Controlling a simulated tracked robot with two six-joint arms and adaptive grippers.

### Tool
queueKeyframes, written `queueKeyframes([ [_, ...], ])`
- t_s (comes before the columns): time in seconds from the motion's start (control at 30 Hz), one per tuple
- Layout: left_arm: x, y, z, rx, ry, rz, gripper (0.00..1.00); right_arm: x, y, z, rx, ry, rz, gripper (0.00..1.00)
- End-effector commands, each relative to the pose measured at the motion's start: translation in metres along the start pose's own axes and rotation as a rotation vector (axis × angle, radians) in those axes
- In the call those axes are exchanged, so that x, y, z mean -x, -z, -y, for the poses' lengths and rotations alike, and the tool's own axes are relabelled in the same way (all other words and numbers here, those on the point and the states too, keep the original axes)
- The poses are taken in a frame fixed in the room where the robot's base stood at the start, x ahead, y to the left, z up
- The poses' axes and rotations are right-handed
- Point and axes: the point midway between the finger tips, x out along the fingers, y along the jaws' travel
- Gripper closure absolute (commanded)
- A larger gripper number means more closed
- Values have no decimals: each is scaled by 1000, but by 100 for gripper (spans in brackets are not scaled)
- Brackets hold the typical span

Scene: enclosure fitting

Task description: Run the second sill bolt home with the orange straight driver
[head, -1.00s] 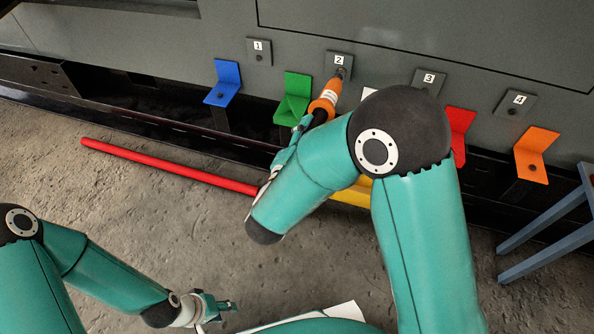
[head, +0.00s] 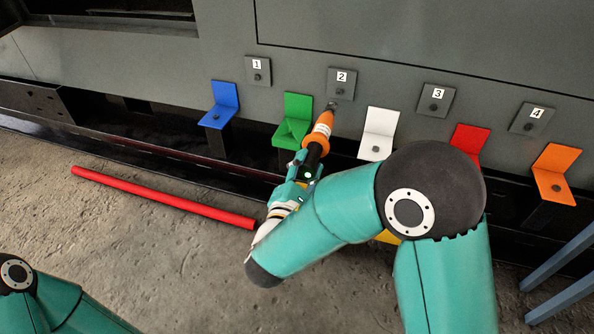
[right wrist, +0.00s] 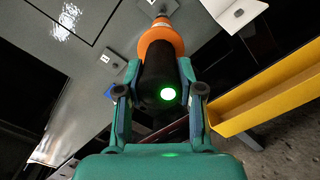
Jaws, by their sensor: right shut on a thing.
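My right gripper (head: 302,169) is shut on the orange straight driver (head: 321,133). The driver has an orange and white front and a black body. In the right wrist view the driver's black rear end (right wrist: 160,80) sits between the fingers and shows a lit green light. The driver points up at the plate labelled 2 (head: 348,86). Its tip is by the lower edge of that plate, just below the dark bolt (head: 339,92). I cannot tell whether tip and bolt touch. My left gripper is out of view.
Plates labelled 1 (head: 258,70), 3 (head: 437,99) and 4 (head: 533,118) line the grey wall. Below are blue (head: 222,105), green (head: 293,120), white (head: 380,133), red (head: 470,141) and orange (head: 556,172) brackets. A red bar (head: 160,198) lies on the floor.

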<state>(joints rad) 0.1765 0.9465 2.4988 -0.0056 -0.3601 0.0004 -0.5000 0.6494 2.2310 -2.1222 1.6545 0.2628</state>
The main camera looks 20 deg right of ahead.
Motion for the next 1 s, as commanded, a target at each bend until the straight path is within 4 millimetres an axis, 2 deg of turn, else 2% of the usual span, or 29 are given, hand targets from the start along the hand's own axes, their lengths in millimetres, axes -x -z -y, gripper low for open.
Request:
queueKeyframes([
  [0.6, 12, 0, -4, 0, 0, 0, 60, -42, -2, -2, -2, -5, 8, 100],
  [1.0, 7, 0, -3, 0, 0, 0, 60, -57, -2, -1, -4, -7, 7, 100],
])
